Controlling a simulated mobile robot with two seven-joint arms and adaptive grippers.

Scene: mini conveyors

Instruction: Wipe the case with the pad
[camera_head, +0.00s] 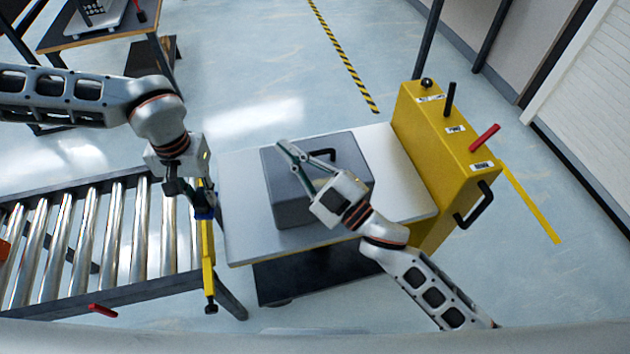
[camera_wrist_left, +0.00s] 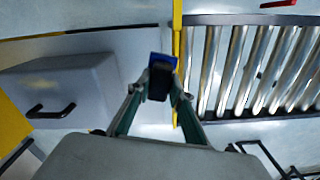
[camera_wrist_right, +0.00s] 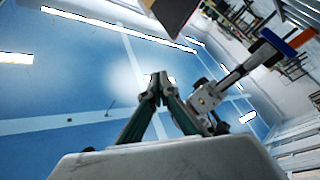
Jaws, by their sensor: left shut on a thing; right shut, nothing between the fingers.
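The grey case (camera_head: 290,208) lies on a white-topped table, with a black handle on its far side. It also shows in the left wrist view (camera_wrist_left: 85,88). In the head view the pad is mostly hidden, with a blue bit (camera_head: 204,212) showing. They are left of the case, apart from it, near the conveyor's end. My right gripper (camera_head: 289,150) is shut and empty above the case in the picture; whether it touches cannot be told.
A roller conveyor (camera_head: 115,235) is at left, with a yellow bar (camera_head: 208,255) at its end beside the table (camera_head: 245,250). A yellow box (camera_head: 440,150) with levers and a handle stands at the table's right. Another table (camera_head: 100,38) is at upper left. Bare tabletop surrounds the case.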

